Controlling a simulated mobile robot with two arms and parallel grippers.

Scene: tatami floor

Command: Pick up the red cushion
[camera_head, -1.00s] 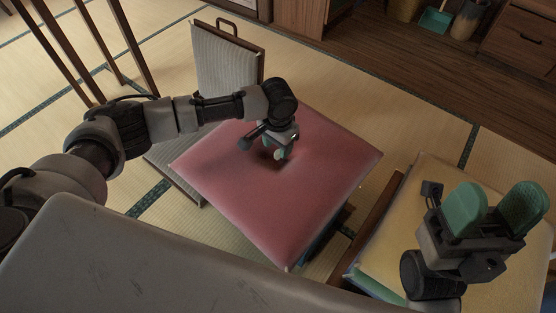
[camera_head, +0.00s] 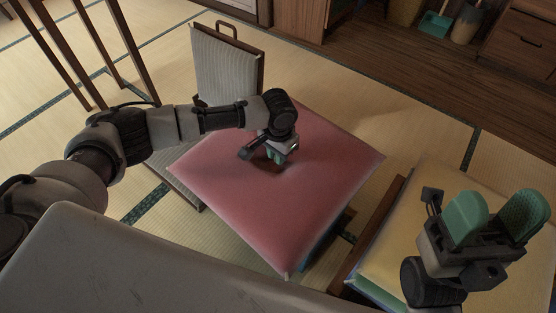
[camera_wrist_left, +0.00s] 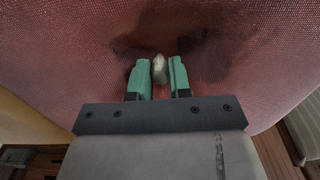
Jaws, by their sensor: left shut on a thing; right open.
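The red cushion (camera_head: 270,205) is in the middle of the head view, with a dent where my left gripper (camera_head: 277,155) meets it from above. In the left wrist view the cushion (camera_wrist_left: 70,50) fills most of the picture. There my left gripper (camera_wrist_left: 160,75) has its green fingers close together, with a small pale piece between them at the cushion's surface. It is shut on the cushion. My right gripper (camera_head: 496,215) is open and empty, its green fingers pointing up, above a yellow cushion.
A grey striped floor chair (camera_head: 225,70) with a wooden frame stands behind and left of the red cushion, partly under it. The yellow cushion (camera_head: 430,190) lies to the right. Wooden legs (camera_head: 130,45) stand at upper left. Tatami (camera_head: 385,115) is clear towards the back.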

